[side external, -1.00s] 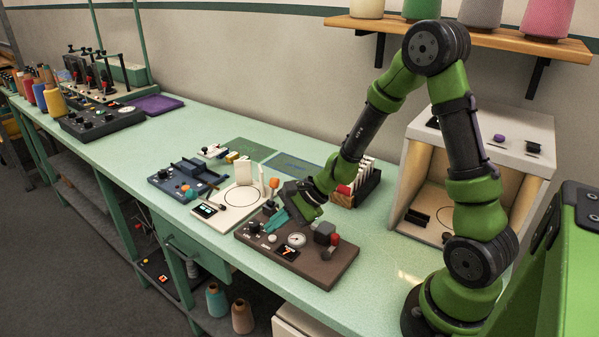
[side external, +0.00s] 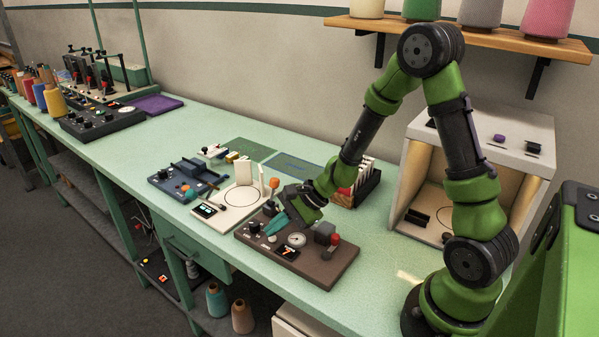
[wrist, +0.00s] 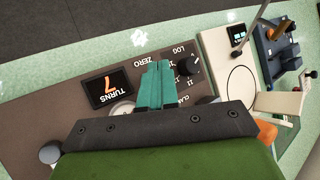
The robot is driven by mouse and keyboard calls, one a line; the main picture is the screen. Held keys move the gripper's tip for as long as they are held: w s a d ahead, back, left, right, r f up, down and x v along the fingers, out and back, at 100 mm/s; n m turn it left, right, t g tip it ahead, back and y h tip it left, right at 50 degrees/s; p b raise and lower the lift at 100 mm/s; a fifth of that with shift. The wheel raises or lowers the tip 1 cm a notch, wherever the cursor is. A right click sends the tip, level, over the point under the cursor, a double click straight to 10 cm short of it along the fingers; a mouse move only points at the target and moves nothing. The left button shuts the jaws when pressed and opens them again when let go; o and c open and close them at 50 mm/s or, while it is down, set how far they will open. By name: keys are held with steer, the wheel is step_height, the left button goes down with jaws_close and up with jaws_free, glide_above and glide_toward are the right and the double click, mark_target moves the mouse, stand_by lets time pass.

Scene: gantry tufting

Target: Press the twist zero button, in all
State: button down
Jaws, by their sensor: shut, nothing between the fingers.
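The brown twist tester (side external: 318,272) lies on the green bench below my gripper. In the wrist view its panel (wrist: 60,120) shows upside down, with a display (wrist: 108,88) reading 7 TURNS, the labels ZERO and LOG, and a black selector knob (wrist: 187,66). My gripper (wrist: 157,66) is shut and empty, its teal fingers together and pointing down at the panel between the ZERO and LOG labels. The fingers also show in the side view (side external: 269,232). The zero button is not clear in the wrist view and may be hidden by the fingers. I cannot tell whether the fingertips touch the panel.
The tester also carries a round dial (side external: 297,240) and a red-topped post (side external: 334,240). A white device (side external: 232,205) and a blue device (side external: 180,180) stand to its left. A white cabinet (side external: 535,160) stands at the right. The bench front is clear.

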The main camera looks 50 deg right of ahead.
steer(key=shift+f, duration=0.45)
stand_by(0.4)
steer(key=shift+r, duration=0.85)
steer(key=shift+r, duration=2.55)
steer(key=s+a+r+n+h, duration=0.1)
steer(key=s+r+n+h, duration=0.3)
steer(key=s+r+n, duration=1)
steer(key=shift+s+a+r+n, duration=0.3)
steer(key=shift+s+a, duration=0.1)
steer(key=shift+s, duration=0.85)
